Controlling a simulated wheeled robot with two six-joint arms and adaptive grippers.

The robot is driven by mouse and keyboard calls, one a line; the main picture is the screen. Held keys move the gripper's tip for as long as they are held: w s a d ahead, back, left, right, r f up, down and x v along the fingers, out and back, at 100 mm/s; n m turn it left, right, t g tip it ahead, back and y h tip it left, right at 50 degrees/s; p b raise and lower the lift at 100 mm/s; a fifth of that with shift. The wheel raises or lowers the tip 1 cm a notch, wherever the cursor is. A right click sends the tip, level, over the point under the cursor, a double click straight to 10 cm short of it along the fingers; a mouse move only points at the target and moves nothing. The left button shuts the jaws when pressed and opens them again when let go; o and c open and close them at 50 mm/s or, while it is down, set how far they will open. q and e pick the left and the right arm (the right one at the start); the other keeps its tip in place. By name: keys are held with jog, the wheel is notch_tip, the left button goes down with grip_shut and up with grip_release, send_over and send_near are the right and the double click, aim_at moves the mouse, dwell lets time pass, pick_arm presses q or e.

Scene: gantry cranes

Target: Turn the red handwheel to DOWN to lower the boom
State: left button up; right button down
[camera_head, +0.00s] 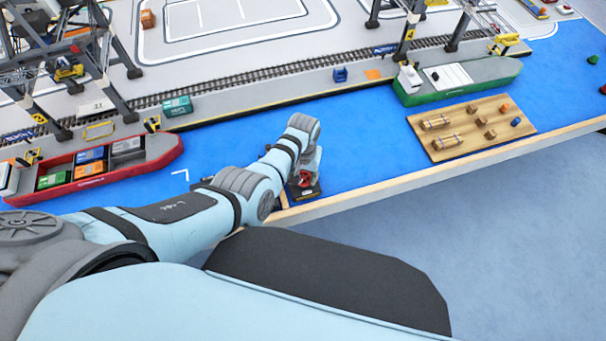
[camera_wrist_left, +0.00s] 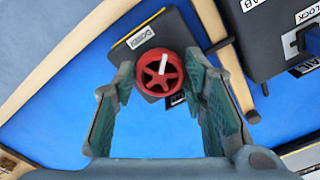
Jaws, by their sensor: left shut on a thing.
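The red handwheel (camera_wrist_left: 150,82) sits on a dark control box (camera_wrist_left: 177,35) and has a white mark on its top, pointing toward the upper part of the left wrist view. A white label (camera_wrist_left: 140,37) lies above the wheel, its text hard to read; another label is partly hidden below it. My left gripper (camera_wrist_left: 160,66) has one finger on each side of the wheel and is shut on it. In the head view the red wheel (camera_head: 305,180) shows small under my left gripper (camera_head: 308,170), at the table's front edge. My right gripper is not in view.
Another dark box (camera_wrist_left: 275,35) with labels and a blue switch stands close by on the right. A red ship (camera_head: 95,170), a green ship (camera_head: 455,82) and a wooden board (camera_head: 470,128) with small cargo lie on the blue surface. Crane legs (camera_head: 120,65) stand at upper left.

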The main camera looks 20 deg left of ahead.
aim_at(305, 179)
pick_arm(q)
jog(key=n, duration=0.4)
jog(key=shift+s+d+f+n, duration=0.1)
jog(key=shift+s+f+n, duration=0.1)
jog(key=shift+s+n, duration=0.1)
jog(key=n, duration=0.4)
jog(key=shift+d, duration=0.1)
jog(key=shift+n, duration=0.3)
jog(key=o, duration=1.2)
jog(key=shift+w, duration=0.1)
jog(key=shift+c, duration=0.2)
jog(key=shift+r, duration=0.15)
jog(key=shift+w, duration=0.1)
jog(key=shift+r, duration=0.2)
notch_tip(305, 179, up, 12)
jog(key=shift+f, duration=0.2)
